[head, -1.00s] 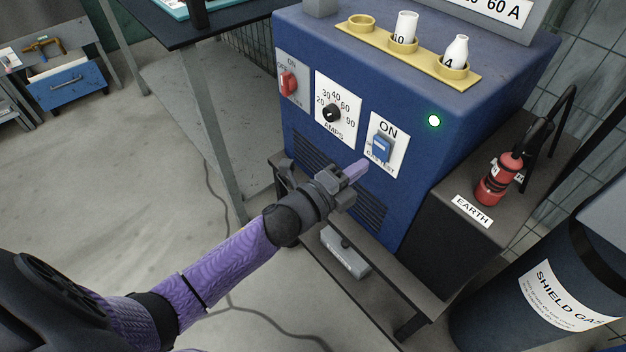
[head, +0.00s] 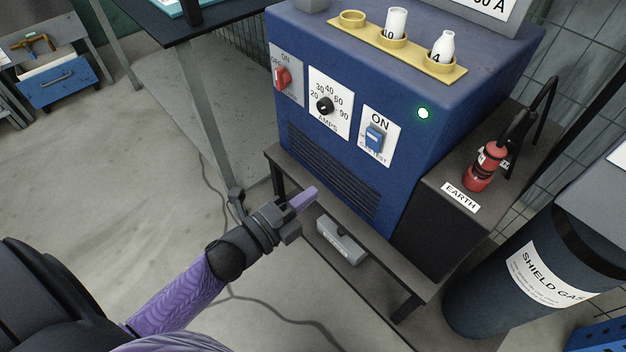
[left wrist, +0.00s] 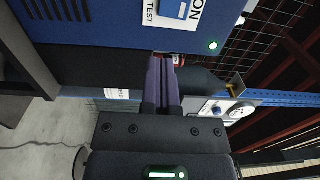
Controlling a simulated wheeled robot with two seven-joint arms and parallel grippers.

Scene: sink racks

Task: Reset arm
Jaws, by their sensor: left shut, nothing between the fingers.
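My left gripper (head: 303,200) is in the lower middle of the head view, in front of the blue welding machine (head: 350,190) and below its front panel. Its purple fingers are together and empty, apart from the machine. In the left wrist view the closed fingers (left wrist: 162,85) point toward the machine's lower edge. The machine carries a red power switch (head: 282,78), a black amps knob (head: 325,105) and a blue gas test switch (head: 374,138) by an ON label. A green light (head: 423,113) glows on it. My right gripper is not in view.
The machine stands on a dark metal stand (head: 290,175) with a grey box (head: 340,241) on its lower shelf. A red torch-like clamp (head: 485,167) by the EARTH label and a shield gas cylinder (head: 540,270) are at the right. Open floor (head: 100,170) lies at the left.

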